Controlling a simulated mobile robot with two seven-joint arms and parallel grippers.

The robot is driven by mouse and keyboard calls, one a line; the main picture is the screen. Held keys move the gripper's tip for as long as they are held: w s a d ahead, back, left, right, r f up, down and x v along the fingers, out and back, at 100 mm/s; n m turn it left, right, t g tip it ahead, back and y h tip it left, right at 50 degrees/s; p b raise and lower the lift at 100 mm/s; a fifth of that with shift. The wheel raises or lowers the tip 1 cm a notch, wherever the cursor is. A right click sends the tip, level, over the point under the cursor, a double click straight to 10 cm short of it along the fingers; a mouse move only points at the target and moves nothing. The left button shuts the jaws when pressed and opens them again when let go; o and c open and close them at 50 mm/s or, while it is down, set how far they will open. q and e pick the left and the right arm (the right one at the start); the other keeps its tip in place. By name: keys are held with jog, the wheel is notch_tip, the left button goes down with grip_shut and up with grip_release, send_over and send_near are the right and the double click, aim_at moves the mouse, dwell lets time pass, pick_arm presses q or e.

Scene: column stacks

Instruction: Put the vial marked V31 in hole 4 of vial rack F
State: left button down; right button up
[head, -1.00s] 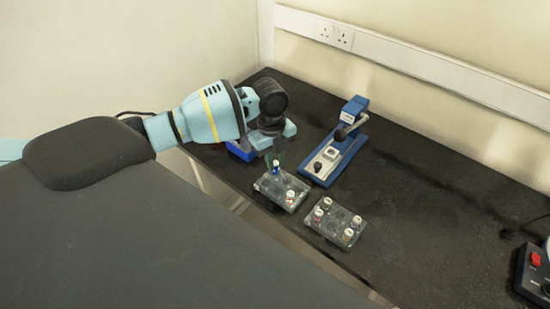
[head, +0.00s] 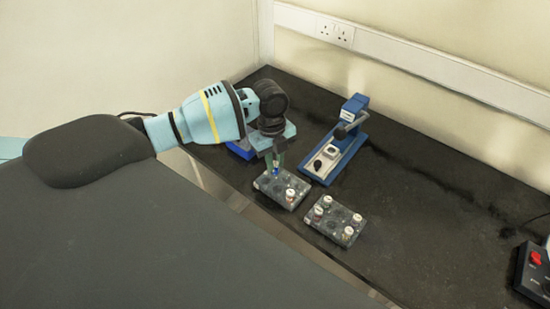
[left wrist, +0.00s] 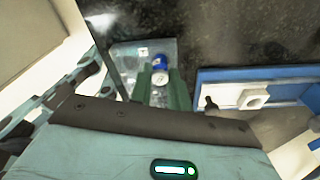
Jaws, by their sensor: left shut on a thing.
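My left gripper (head: 275,161) points down over the left grey vial rack (head: 268,185), shut on a vial (head: 276,170) with blue on it. In the left wrist view the green fingers (left wrist: 161,88) stand on either side of this vial (left wrist: 160,62), which shows blue with a white part. It is over or at a hole of the rack (left wrist: 128,57); I cannot tell how deep. Its marking is not readable. A white-capped vial (head: 290,193) stands in the same rack. The rack's letter and hole numbers are too small to read. My right gripper is not in view.
A second grey rack (head: 336,222) with several white-capped vials stands to the right. A blue and white device (head: 333,160) stands behind the racks. Another blue thing (head: 240,150) is partly behind my gripper. A control box (head: 533,270) is far right. The table's right middle is clear.

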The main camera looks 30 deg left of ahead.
pick_arm(q)
jog(key=shift+f, duration=0.4)
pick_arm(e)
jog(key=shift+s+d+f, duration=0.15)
pick_arm(q)
jog(key=c, duration=0.9)
grip_release()
jog(key=shift+r, duration=0.1)
jog(key=shift+r+p, duration=0.55)
jog(key=shift+r, duration=0.7)
jog(key=shift+r+p, duration=0.65)
jog(key=shift+r, duration=1.05)
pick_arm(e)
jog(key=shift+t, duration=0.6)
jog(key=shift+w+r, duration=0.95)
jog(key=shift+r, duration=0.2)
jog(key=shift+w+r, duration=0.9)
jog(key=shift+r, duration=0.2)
